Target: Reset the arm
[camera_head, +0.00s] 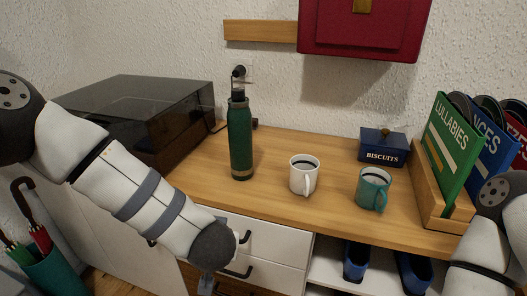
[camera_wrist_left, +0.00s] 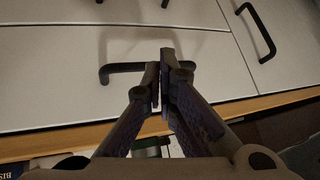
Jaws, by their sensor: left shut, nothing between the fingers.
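My left arm (camera_head: 150,203) comes in from the left and bends down in front of the white drawers, below the wooden top. My left gripper (camera_head: 207,284) is only partly seen at the bottom edge of the head view. In the left wrist view the left gripper (camera_wrist_left: 160,78) is shut and empty, its fingertips close together. The fingertips overlap a black drawer handle (camera_wrist_left: 122,68) in that view; I cannot tell whether they touch it. Part of my right arm (camera_head: 486,245) shows at the right edge; its gripper is out of view.
On the wooden top (camera_head: 270,160) stand a green bottle (camera_head: 240,140), white mug (camera_head: 304,174), teal mug (camera_head: 373,188), blue biscuit tin (camera_head: 383,146) and record rack (camera_head: 440,190). A dark-lidded turntable (camera_head: 135,105) is at left. Umbrellas stand in a teal bin (camera_head: 58,272).

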